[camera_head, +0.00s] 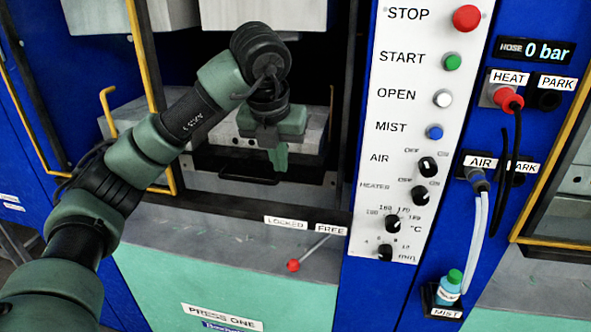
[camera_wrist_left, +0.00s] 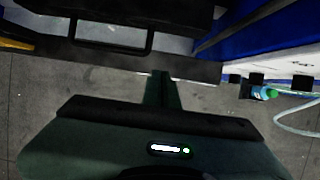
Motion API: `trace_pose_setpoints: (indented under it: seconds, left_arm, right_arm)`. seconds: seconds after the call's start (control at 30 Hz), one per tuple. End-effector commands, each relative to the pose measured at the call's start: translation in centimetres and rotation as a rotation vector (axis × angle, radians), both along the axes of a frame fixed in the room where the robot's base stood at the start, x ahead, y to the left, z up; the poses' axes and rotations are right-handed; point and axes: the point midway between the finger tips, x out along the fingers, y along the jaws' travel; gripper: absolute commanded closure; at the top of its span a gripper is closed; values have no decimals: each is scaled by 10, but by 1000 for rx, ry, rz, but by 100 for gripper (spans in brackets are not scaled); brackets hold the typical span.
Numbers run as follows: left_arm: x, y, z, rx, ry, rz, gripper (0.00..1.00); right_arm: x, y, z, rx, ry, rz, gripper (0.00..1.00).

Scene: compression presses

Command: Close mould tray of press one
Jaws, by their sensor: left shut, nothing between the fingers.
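Press one's mould tray shows in its opening as a grey metal block (camera_head: 222,132) with a dark handle bar (camera_head: 213,177) along its front. I cannot tell how far the tray stands out. My left gripper (camera_head: 279,160) points down in front of the block's right part, near the handle's right end. Its fingers are shut and empty. In the left wrist view the shut fingers (camera_wrist_left: 161,88) are at the middle, with a black handle loop (camera_wrist_left: 112,48) beyond them to the left. The gripper and arm hide part of the block. My right gripper is not in view.
A lever with a red knob (camera_head: 293,265) sits below the opening under LOCKED and FREE labels. A white control panel (camera_head: 385,175) stands to the right. Hoses (camera_head: 479,230) and a mist bottle (camera_head: 450,288) are farther right. A yellow-edged door frame (camera_head: 141,55) is left.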

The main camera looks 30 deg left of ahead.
Motion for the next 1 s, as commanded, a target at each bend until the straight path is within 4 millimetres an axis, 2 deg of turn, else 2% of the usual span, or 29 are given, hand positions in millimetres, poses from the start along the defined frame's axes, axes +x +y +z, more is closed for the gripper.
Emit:
trace_pose_setpoints:
  seconds: [0.13,0.27,0.47,0.7,1.0]
  left_arm:
    - [7,1,-22,-2,8,-1,100]
    - [17,4,-46,-2,9,-2,100]
    - [32,8,-86,-2,9,-2,100]
    - [63,14,-85,-5,3,-4,100]
    - [72,17,-87,-3,1,-4,100]
  right_arm:
    - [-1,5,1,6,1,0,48]
    - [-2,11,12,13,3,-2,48]
    - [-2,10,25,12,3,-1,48]
    - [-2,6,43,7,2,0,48]
    - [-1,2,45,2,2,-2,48]
